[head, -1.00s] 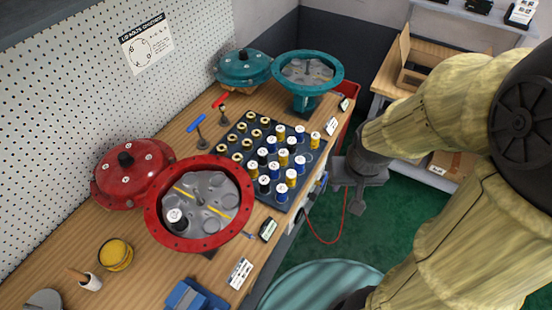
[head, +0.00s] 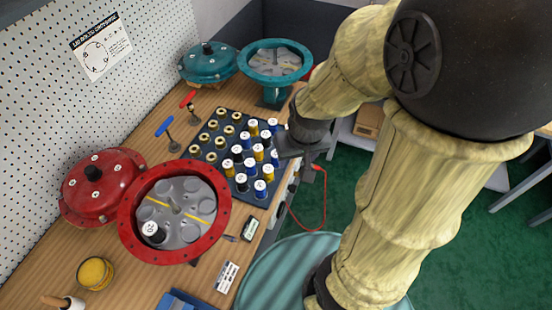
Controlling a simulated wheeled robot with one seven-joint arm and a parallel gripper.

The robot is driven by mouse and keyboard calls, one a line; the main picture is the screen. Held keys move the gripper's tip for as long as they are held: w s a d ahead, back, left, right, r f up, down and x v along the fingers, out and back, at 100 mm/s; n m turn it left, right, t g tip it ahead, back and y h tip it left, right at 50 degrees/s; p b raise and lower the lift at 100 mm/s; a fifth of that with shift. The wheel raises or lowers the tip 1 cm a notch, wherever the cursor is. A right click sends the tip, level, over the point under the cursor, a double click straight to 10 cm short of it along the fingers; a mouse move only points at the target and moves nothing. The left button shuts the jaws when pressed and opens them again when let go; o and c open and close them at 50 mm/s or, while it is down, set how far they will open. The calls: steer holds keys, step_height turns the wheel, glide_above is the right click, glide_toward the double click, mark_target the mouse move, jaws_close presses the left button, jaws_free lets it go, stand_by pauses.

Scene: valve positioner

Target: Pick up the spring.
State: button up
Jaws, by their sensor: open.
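Which spring is meant cannot be told. Another white-topped dark spring (head: 152,231) stands inside the red open housing (head: 128,225). My gripper (head: 302,158) is at the tray's right edge, beside the springs and apparently above the bench edge. It is open, and its fingertips are small and partly hidden. No spring is seen in it.
A teal lid (head: 207,63) and teal housing (head: 250,62) stand at the far end. Red- and blue-handled tools (head: 170,138) stand beside the tray. The pegboard wall (head: 60,120) bounds the left.

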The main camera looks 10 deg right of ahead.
steer(key=w+f+n+g+b, duration=0.15)
steer(key=w+f, duration=0.25)
steer(key=w, duration=0.7)
steer(key=g+b, duration=0.1)
steer(key=b, duration=0.1)
glide_above(276, 159)
steer(key=w+d, duration=0.1)
steer(key=w, duration=0.2)
steer(key=shift+n, duration=0.35)
steer(key=f, duration=0.6)
steer(key=shift+s, duration=0.25)
step_height(276, 159, down, 12)
steer(key=p, duration=0.3)
steer(key=shift+s, duration=0.1)
steer(key=shift+f, duration=0.15)
steer(key=f, duration=0.1)
steer(key=f+p, duration=0.2)
steer(key=shift+s+a+f, duration=0.3)
steer(key=shift+f+p, duration=0.35)
steer(key=shift+f, duration=0.35)
